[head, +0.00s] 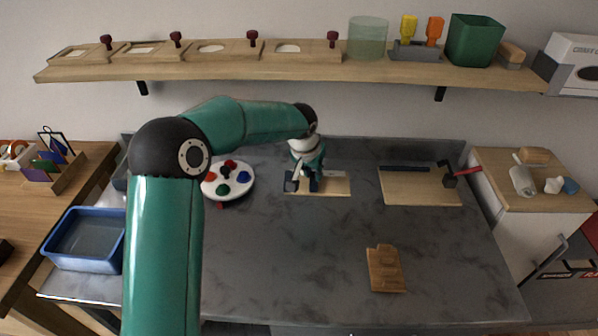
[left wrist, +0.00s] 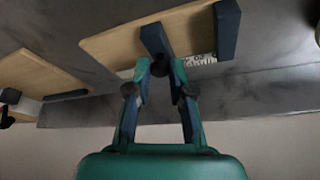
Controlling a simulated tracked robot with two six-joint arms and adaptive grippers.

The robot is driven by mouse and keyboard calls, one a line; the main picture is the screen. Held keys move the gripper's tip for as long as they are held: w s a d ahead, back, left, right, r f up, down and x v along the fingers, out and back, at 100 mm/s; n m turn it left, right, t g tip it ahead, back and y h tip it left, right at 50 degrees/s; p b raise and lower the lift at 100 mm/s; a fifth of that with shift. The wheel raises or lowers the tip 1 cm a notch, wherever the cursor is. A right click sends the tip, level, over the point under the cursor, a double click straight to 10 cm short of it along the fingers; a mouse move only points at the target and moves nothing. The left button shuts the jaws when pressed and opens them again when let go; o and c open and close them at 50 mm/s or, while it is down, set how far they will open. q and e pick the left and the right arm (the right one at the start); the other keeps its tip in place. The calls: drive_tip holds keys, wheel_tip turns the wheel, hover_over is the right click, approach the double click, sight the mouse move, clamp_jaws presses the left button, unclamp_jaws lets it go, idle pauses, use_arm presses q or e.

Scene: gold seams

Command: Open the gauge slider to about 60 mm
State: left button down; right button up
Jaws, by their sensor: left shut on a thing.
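The gauge is a light wooden board (head: 338,184) lying flat on the grey worktop, under my left gripper (head: 304,178). In the left wrist view, its board (left wrist: 115,44) carries a dark blue end block (left wrist: 227,30) and a dark blue slider (left wrist: 154,38). A clear gap lies between them, with part of a printed scale (left wrist: 201,59) showing. My left gripper (left wrist: 160,70) is shut on the slider's dark knob, its fingers on either side. The gripper hides part of the scale, and I cannot read the opening. My right gripper is not in view.
A round white palette (head: 213,190) with coloured spots stands left of the gauge. Another board (head: 420,190) with a dark bar and a red-handled tool lies right. A small notched wooden piece (head: 385,270) lies in front. The worktop's middle is clear.

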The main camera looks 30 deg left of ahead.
use_arm(q)
drive_tip(key=shift+w+d, duration=0.35)
drive_tip(key=shift+d, duration=0.15)
drive_tip(key=c, duration=1)
unclamp_jaws()
drive_tip(key=shift+s, duration=0.1)
drive_tip(key=v, duration=1.2)
